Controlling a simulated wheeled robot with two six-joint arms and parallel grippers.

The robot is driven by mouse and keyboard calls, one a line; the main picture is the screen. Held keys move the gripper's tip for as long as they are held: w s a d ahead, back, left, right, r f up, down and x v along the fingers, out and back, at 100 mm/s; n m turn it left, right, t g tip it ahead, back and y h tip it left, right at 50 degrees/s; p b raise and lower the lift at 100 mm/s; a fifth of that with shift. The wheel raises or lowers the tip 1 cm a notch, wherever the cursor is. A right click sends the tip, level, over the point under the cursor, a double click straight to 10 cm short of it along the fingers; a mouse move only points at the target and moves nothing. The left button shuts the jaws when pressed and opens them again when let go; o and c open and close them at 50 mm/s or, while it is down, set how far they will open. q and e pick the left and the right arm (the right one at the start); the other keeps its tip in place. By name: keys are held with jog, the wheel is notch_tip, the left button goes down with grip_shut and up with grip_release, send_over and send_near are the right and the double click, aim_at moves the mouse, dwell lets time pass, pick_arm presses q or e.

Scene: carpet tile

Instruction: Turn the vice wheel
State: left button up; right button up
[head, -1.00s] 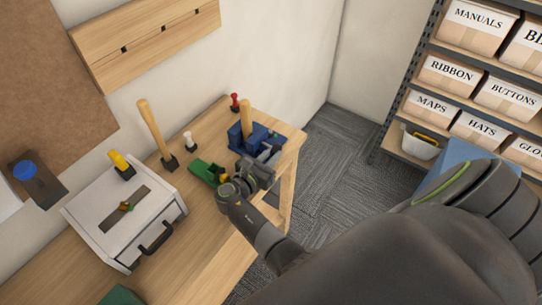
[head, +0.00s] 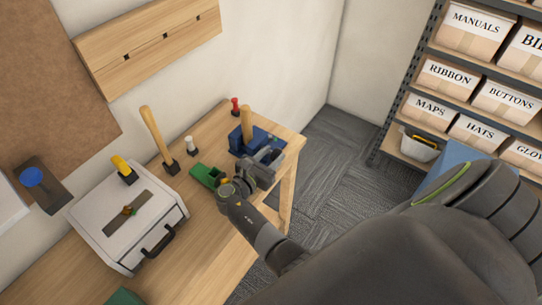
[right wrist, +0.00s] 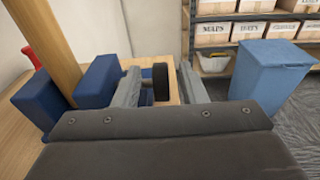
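The blue vice (head: 236,141) stands near the far right end of the wooden workbench, with an upright piece of wood (head: 246,118) in its jaws. In the right wrist view the vice's blue blocks (right wrist: 97,80) and the wood (right wrist: 48,45) are at the left. The dark vice wheel (right wrist: 161,83) shows edge-on between the two grey fingers of my right gripper (right wrist: 160,90), with a gap on each side. The right gripper (head: 268,163) is open at the vice's front side and hides the wheel in the head view. My left gripper is not in view.
A green object (head: 207,175) lies left of my right gripper. A white toolbox (head: 140,235), a wooden-handled tool (head: 157,137) and a red-topped tool (head: 235,104) are on the bench (head: 200,240). A blue bin (right wrist: 270,75) and shelves stand beyond the bench.

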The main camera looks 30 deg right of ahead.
notch_tip(320, 180, up, 8)
jog(key=p, duration=0.7)
dwell(1.0)
